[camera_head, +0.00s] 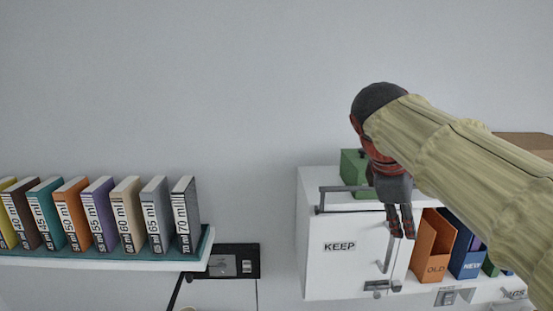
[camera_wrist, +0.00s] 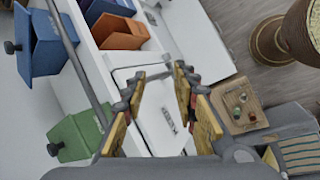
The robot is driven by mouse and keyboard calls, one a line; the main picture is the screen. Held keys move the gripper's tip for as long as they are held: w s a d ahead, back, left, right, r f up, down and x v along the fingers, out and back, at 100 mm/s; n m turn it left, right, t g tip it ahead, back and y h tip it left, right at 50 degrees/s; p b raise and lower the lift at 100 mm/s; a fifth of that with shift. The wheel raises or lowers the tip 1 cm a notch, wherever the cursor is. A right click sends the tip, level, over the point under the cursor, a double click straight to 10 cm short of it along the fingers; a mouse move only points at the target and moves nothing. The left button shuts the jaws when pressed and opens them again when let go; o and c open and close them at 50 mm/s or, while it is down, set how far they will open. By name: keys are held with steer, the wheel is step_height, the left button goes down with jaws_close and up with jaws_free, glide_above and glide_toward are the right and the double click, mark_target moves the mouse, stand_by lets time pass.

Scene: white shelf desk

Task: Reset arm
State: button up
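My gripper (camera_head: 402,236) hangs fingers down at the front of the white KEEP cabinet (camera_head: 340,270) in the head view, near its right edge. In the wrist view my gripper (camera_wrist: 159,72) has its two fingers apart, with nothing held between them. The KEEP cabinet (camera_wrist: 160,125) shows in the gap between the fingers. Its door looks closed. I cannot tell whether a fingertip touches the cabinet or its handle. My arm covers the right part of the head view.
An orange OLD box (camera_head: 430,248) and a blue NEW box (camera_head: 466,258) stand right of the cabinet. A green box (camera_head: 351,166) is on top. Several labelled books (camera_head: 128,215) fill the left shelf. A wooden tray (camera_wrist: 240,107) lies right in the wrist view.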

steer(key=s+a+f+m+t+y, duration=0.1)
steer(key=s+a+f+m+y, duration=0.4)
steer(key=s+f, duration=0.55)
steer(key=s+a+f+m+t, duration=0.1)
steer(key=s+a+f+m, duration=0.1)
steer(key=s+f+m, duration=0.7)
step_height(320, 180, down, 38)
steer(key=n+b, duration=0.2)
steer(key=b, duration=3.3)
steer(key=shift+s, duration=0.3)
steer(key=shift+r, duration=0.1)
